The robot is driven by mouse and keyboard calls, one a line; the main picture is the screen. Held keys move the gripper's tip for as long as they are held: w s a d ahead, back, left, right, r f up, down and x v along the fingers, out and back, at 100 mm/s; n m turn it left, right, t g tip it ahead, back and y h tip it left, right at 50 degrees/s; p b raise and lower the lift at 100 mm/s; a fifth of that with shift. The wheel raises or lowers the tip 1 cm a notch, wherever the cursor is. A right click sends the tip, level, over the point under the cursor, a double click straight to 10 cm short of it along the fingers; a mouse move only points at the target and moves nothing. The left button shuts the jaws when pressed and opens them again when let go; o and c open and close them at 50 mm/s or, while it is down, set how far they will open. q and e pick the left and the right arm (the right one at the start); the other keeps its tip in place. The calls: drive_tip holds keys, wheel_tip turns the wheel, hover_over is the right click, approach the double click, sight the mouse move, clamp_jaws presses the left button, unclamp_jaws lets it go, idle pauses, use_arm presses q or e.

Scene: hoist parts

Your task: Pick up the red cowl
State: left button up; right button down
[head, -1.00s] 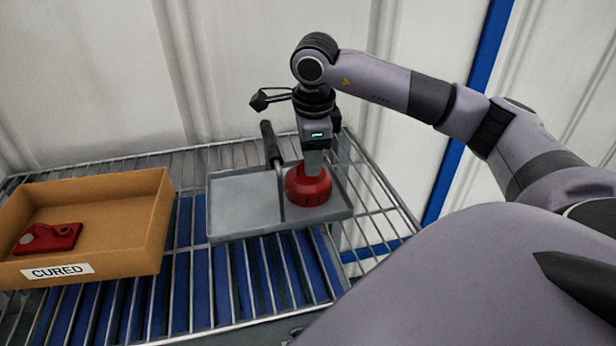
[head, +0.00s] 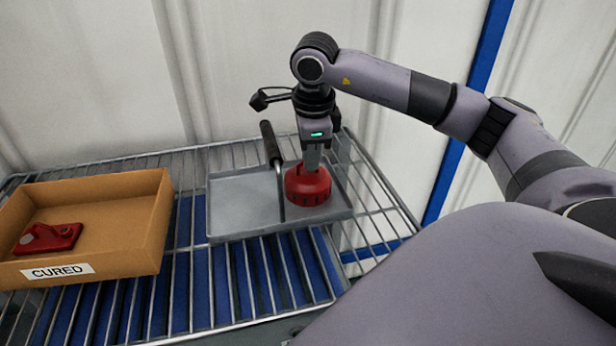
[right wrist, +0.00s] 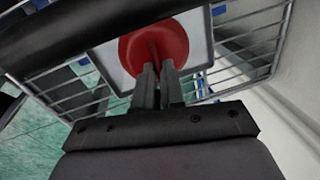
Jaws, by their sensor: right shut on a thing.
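The red cowl (head: 308,188) is a round, dome-like part with notches around its side. It sits on the right part of a grey metal tray (head: 240,226) on the wire rack. My right gripper (head: 311,168) points down and is shut on the top of the cowl. In the right wrist view, the two fingers (right wrist: 155,88) are close together against the middle of the red cowl (right wrist: 135,50). The cowl looks upright and appears to be still on the tray. My left gripper is out of view.
A cardboard box (head: 130,255) labelled CURED stands at the left with a red flat part (head: 48,238) inside. A dark-handled tool (head: 271,145) lies in the tray, close left of the cowl. The wire rack (head: 250,318) is bare in front of the tray.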

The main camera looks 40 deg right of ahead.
idle(0.9)
wheel_tip(320, 180, up, 8)
drive_tip(key=shift+w+r, duration=0.1)
drive_tip(key=shift+r, duration=0.15)
wheel_tip(320, 180, up, 12)
drive_tip(key=p, duration=0.5)
drive_tip(key=shift+f+p, duration=0.2)
drive_tip(key=shift+p, duration=0.2)
